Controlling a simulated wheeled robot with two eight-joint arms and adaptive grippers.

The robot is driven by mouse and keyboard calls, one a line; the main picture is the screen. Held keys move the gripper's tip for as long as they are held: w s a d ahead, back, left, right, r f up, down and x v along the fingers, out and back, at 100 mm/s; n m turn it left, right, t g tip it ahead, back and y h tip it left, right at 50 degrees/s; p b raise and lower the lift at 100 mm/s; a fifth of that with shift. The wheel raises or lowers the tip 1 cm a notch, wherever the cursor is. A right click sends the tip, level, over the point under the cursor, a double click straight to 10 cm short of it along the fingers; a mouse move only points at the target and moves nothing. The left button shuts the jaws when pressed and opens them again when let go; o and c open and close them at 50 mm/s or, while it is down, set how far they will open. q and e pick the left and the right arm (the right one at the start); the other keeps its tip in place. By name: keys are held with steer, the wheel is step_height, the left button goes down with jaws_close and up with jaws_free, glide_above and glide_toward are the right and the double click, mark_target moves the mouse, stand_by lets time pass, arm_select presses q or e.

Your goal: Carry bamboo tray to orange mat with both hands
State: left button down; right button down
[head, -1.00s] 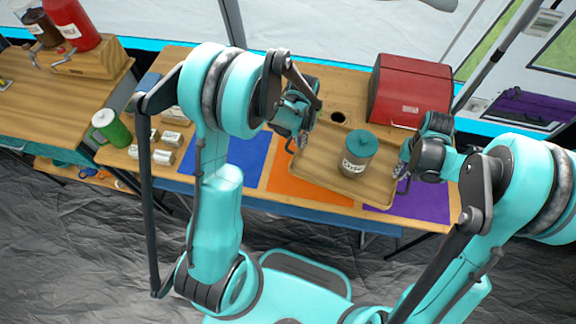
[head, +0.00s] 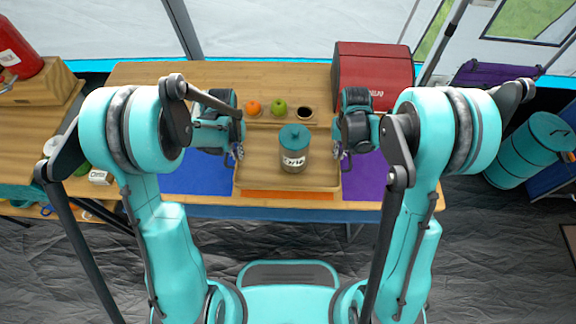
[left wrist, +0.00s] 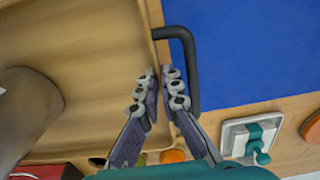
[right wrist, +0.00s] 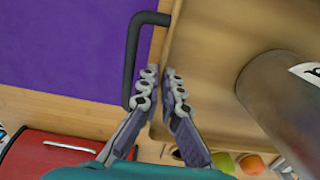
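The bamboo tray (head: 262,178) lies level in front of me, over the orange mat (head: 285,194), whose front strip shows below the tray's near edge. Whether the tray touches the mat or hangs just above it I cannot tell. A grey jar with a teal lid (head: 293,150) stands upright on the tray. My left gripper (head: 238,154) is at the tray's left side; in the left wrist view its fingers (left wrist: 160,82) straddle the side wall, inside the black handle (left wrist: 192,75). My right gripper (head: 340,154) pinches the right wall likewise, its fingers (right wrist: 160,82) beside the other handle (right wrist: 132,60).
A blue mat (head: 195,180) lies left of the tray and a purple mat (head: 365,180) right. Behind the tray are an orange fruit (head: 253,107), a green apple (head: 279,105) and a dark cup (head: 304,112). A red bread box (head: 375,75) stands at the back right.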

arm_select(q)
steer(key=shift+f, duration=0.2)
arm_select(e)
steer(key=shift+f, duration=0.2)
